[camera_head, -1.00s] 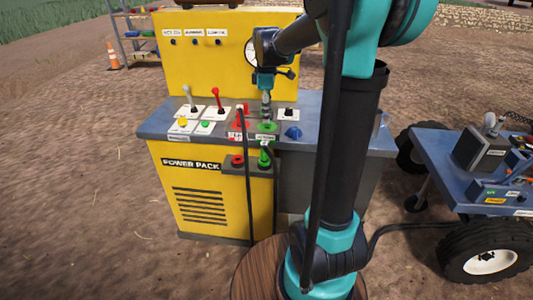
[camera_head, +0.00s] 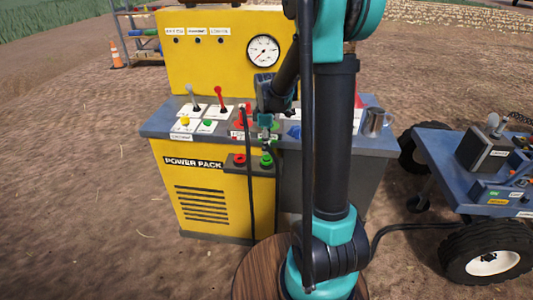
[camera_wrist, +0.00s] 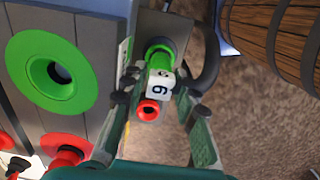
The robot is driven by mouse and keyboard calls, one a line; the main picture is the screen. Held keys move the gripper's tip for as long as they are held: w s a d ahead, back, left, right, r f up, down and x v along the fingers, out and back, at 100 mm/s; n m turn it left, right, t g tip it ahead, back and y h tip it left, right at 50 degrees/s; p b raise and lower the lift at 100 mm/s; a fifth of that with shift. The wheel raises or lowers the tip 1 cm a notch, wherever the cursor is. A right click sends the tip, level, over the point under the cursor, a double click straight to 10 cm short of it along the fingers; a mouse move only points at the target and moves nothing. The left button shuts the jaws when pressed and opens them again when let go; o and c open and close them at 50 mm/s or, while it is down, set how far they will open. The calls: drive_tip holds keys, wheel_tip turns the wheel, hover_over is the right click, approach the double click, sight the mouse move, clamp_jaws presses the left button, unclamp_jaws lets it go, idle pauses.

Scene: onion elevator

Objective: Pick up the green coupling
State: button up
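The green coupling (camera_head: 266,160) sits in the holder on the front of the yellow power pack, right of a red coupling (camera_head: 239,160). In the head view my gripper (camera_head: 266,142) is just above the coupling, partly hidden by my wrist.
In the wrist view a large green ring with a dark hole (camera_wrist: 48,72) and a red fitting (camera_wrist: 66,152) lie to the left. A black hose hangs down the power pack front (camera_head: 205,208). A metal mug (camera_head: 374,122) stands on the console's right; a wheeled cart (camera_head: 442,160) is beside it.

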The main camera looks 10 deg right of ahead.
drive_tip(key=shift+f, duration=0.9)
clamp_jaws()
drive_tip(key=shift+r, duration=0.15)
